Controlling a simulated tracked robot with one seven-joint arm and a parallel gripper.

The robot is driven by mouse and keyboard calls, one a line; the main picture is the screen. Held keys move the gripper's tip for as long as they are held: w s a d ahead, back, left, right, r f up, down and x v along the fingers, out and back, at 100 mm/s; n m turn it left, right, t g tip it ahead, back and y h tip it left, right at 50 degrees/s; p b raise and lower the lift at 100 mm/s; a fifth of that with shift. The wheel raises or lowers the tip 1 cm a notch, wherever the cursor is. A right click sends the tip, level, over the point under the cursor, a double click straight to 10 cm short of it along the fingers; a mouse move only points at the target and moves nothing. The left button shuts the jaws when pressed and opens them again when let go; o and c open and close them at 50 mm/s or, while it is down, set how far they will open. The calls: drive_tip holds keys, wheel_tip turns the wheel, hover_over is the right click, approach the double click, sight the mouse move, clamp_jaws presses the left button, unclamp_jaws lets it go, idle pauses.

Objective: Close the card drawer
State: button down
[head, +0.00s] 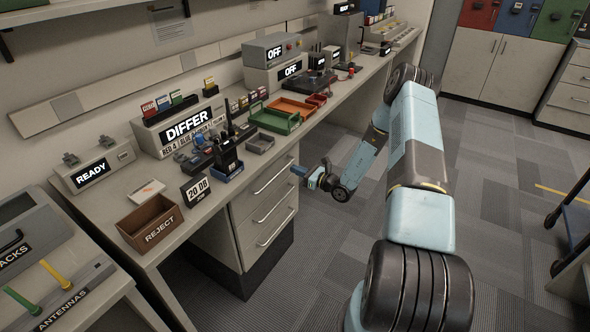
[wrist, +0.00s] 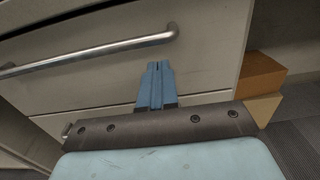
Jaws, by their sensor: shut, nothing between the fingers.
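A pale drawer unit (head: 251,208) stands under the desk, with three stacked fronts and metal bar handles. None is visibly labelled as the card drawer. In the head view the fronts look nearly flush; I cannot tell whether one stands slightly out. My gripper (head: 298,170) is just right of the top drawer front. In the wrist view, my gripper (wrist: 156,66) is shut and empty, its blue fingertips pointing at a drawer front (wrist: 212,38), below and beside the right end of a bar handle (wrist: 95,52). Contact with the front is unclear.
The desk above holds a brown REJECT box (head: 150,224), a radio (head: 227,155) and an orange tray (head: 291,110). A brown block-like part (wrist: 262,75) shows right of the drawer front. Carpeted floor (head: 490,190) is open to the right; a blue cart (head: 572,225) stands at the far right.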

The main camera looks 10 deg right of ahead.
drive_tip(key=v, duration=1.1)
drive_tip(key=s+a+r+n+g, duration=0.4)
drive_tip(key=r+n, duration=0.1)
drive_tip(key=r, duration=0.4)
drive_tip(key=s+a+r+n+g, duration=0.4)
drive_tip(key=r+n, duration=0.2)
drive_tip(key=r, duration=0.4)
drive_tip(key=s+a+r+n+g, duration=0.3)
drive_tip(key=a+r+n+g, duration=0.15)
drive_tip(key=r, duration=0.45)
drive_tip(key=s+d+r+n+t+h, duration=0.2)
drive_tip(key=s+r+n+h, duration=0.4)
drive_tip(key=s+r, duration=0.4)
drive_tip(key=s+d+r+n+t+h, duration=0.2)
drive_tip(key=s+r+n+h, duration=0.4)
drive_tip(key=s+r, duration=0.4)
drive_tip(key=shift+s+d+t, duration=0.15)
drive_tip(key=shift+s+t, duration=0.3)
drive_tip(key=shift+s, duration=2.55)
